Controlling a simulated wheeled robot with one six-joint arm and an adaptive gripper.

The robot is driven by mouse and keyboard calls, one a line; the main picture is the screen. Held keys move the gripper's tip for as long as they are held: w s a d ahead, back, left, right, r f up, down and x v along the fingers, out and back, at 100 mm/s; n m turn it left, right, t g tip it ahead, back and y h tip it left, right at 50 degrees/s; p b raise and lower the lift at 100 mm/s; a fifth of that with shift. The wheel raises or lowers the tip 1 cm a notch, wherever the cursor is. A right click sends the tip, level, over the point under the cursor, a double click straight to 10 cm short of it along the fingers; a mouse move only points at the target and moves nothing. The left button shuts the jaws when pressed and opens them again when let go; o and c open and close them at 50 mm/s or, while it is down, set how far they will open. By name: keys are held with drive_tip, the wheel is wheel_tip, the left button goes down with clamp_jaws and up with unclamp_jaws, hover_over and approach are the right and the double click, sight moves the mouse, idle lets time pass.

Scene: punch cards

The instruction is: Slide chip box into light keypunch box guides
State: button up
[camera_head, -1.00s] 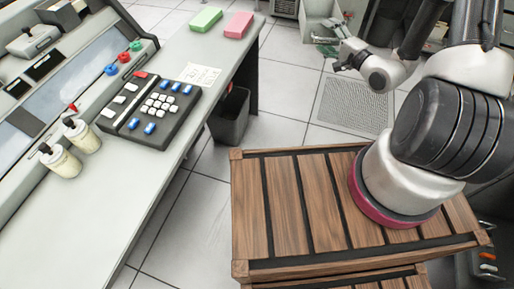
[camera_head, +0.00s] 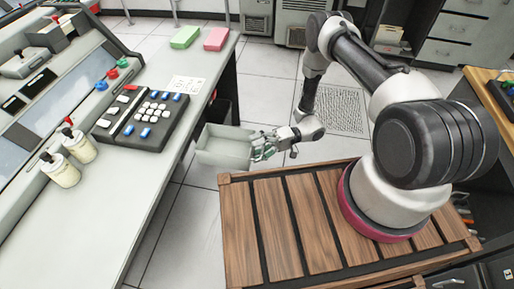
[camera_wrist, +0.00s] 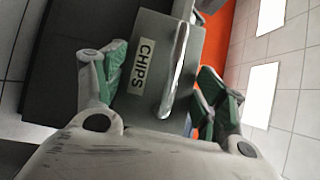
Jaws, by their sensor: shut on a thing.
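The chip box (camera_head: 222,150) is a pale grey-green open-topped box. My gripper (camera_head: 264,146) is shut on its right end and holds it in the air beside the desk edge, left of my arm. In the wrist view the box (camera_wrist: 190,42) shows a "CHIPS" label and a bright metal handle, with green-padded fingers on either side of this end. The light keypunch (camera_head: 125,195) is the pale grey desk at left with a dark keypad (camera_head: 150,120). I cannot make out its box guides.
A dark bin (camera_head: 216,112) stands partly hidden behind the box. The wooden slatted platform (camera_head: 265,225) under my arm lies to the right of the desk, with a floor gap between. Green (camera_head: 186,37) and pink (camera_head: 216,39) blocks lie on the desk's far end.

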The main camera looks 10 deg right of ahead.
sight(205, 137)
drive_tip(key=shift+w+a, duration=0.3)
drive_tip(key=shift+a, duration=0.6)
drive_tip(key=shift+w+a, duration=0.35)
drive_tip(key=shift+a, duration=0.55)
drive_tip(key=shift+w+a, duration=0.3)
drive_tip(key=shift+a, duration=0.6)
drive_tip(key=shift+d+f, duration=0.1)
drive_tip(key=shift+w+a, duration=0.1)
drive_tip(key=shift+a, duration=0.15)
drive_tip(key=shift+w+a, duration=0.3)
drive_tip(key=shift+a, duration=0.55)
drive_tip(key=shift+w+a, duration=0.3)
drive_tip(key=shift+a, duration=0.5)
drive_tip(key=shift+w+a, duration=0.4)
drive_tip(key=shift+a, duration=0.7)
drive_tip(key=shift+w+a, duration=0.45)
drive_tip(key=shift+a, duration=0.6)
drive_tip(key=shift+w+a, duration=0.4)
drive_tip(key=shift+a, duration=0.7)
drive_tip(key=shift+a, duration=0.15)
drive_tip(key=shift+w+a, duration=0.3)
drive_tip(key=shift+a, duration=0.6)
drive_tip(key=shift+w+a, duration=0.35)
drive_tip(key=shift+a, duration=0.55)
drive_tip(key=shift+w+a, duration=0.3)
drive_tip(key=shift+a, duration=0.6)
drive_tip(key=shift+a, duration=0.1)
